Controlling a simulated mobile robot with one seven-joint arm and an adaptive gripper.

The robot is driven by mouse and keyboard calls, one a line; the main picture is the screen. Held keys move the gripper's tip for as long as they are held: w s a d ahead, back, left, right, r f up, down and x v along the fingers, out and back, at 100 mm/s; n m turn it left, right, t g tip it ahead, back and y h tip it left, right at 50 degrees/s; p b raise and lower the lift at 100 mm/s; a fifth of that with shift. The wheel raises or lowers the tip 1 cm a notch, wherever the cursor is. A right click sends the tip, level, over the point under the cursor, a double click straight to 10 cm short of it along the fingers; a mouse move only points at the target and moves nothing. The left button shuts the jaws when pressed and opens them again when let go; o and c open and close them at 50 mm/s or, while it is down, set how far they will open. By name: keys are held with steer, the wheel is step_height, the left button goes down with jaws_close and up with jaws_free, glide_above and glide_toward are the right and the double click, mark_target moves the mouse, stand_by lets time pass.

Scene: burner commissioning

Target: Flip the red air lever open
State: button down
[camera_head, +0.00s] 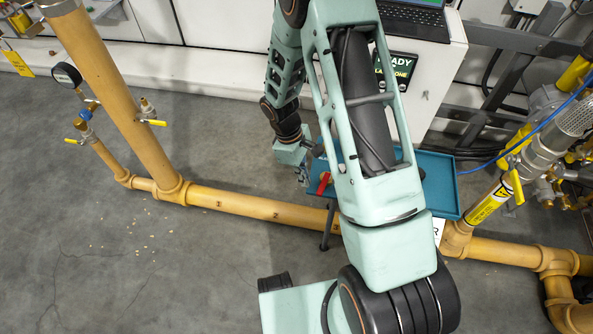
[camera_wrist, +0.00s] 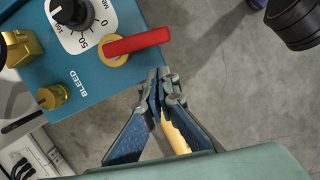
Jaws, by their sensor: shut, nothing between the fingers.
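The red air lever (camera_wrist: 136,43) is a flat red handle on a brass valve base (camera_wrist: 113,53), at the edge of a blue panel (camera_wrist: 105,85) in the wrist view. In the head view the red lever (camera_head: 324,182) shows small beside my arm. My gripper (camera_wrist: 158,80) is shut and empty, its tips just below the lever's free end in the wrist view, close to the panel's edge. I cannot tell whether the tips touch the lever. In the head view my gripper (camera_head: 306,172) is small and partly hidden, next to the lever.
On the panel are a black-knobbed dial (camera_wrist: 72,12) and a brass knob (camera_wrist: 53,96) by the word BLEED. A yellow pipe (camera_head: 262,209) runs along the floor. A laptop (camera_head: 415,18) stands on a white cabinet. Open grey floor (camera_head: 90,240) lies to the left.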

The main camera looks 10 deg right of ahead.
steer(key=shift+s+d+r, duration=0.1)
steer(key=shift+s+d, duration=0.55)
steer(key=shift+d, duration=0.3)
